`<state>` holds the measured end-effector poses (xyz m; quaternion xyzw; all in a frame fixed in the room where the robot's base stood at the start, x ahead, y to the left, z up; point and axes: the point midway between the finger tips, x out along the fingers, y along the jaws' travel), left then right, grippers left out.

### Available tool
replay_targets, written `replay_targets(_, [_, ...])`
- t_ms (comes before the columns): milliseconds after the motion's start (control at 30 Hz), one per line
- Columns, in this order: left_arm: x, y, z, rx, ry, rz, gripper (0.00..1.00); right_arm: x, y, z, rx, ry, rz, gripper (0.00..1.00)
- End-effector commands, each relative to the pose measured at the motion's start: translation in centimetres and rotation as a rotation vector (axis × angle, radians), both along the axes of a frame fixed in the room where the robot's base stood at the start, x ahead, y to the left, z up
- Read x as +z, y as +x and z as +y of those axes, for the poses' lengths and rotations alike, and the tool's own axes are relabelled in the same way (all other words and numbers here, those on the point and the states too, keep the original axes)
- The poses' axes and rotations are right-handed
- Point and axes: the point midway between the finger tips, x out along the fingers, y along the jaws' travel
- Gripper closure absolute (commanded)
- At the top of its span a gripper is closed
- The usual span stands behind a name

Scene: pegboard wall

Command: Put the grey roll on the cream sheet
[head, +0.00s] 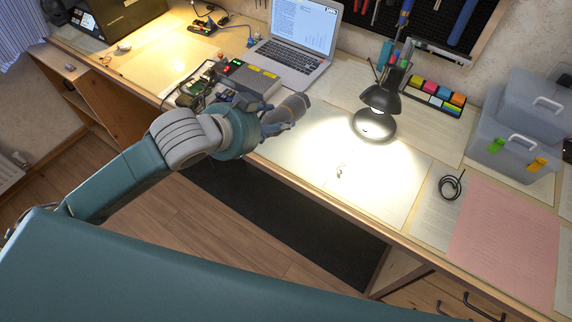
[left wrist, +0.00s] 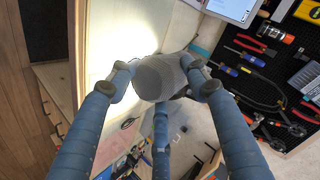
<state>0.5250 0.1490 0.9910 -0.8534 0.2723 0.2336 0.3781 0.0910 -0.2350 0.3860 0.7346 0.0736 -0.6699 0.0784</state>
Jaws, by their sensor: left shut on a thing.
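My left gripper (head: 279,115) is shut on the grey roll (head: 296,104) and holds it above the front part of the desk. In the left wrist view the roll (left wrist: 160,77) sits between the fingers, its round grey end towards the camera. The cream sheet (head: 385,195) lies flat on the desk under the lamp's light, to the right of the roll. A few small things lie on it. The sheet's left part is near my gripper. My right gripper is not in view.
A black desk lamp (head: 376,122) stands at the sheet's back edge. A laptop (head: 295,45) and circuit boards (head: 205,88) lie behind and left of my gripper. A black cable coil (head: 451,186), a pink sheet (head: 508,240) and clear boxes (head: 520,125) are at the right.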

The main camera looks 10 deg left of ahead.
Motion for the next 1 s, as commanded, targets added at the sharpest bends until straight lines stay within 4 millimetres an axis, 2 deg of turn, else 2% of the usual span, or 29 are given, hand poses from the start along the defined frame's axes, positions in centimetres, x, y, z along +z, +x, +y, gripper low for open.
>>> replay_targets(67, [-0.2,0.0,0.0,-0.001,-0.001,-0.001,0.89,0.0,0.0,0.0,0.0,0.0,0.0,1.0])
replay_targets(167, [-1.5,0.0,0.0,0.002,-0.001,0.005,0.89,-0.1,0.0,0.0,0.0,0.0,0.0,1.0])
replay_targets(600, [-12.8,-0.1,0.0,0.002,-0.001,0.005,0.89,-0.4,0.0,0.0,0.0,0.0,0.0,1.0])
replay_targets(733, [-14.9,-0.1,0.0,0.0,0.0,0.002,0.89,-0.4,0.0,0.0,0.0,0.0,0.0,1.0])
replay_targets(867, [-15.8,0.0,0.0,-0.001,-0.001,-0.001,0.89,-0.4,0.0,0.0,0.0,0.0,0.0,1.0])
replay_targets(1000, [-17.7,0.0,0.0,-0.001,-0.001,0.002,0.89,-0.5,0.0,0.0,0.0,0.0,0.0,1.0])
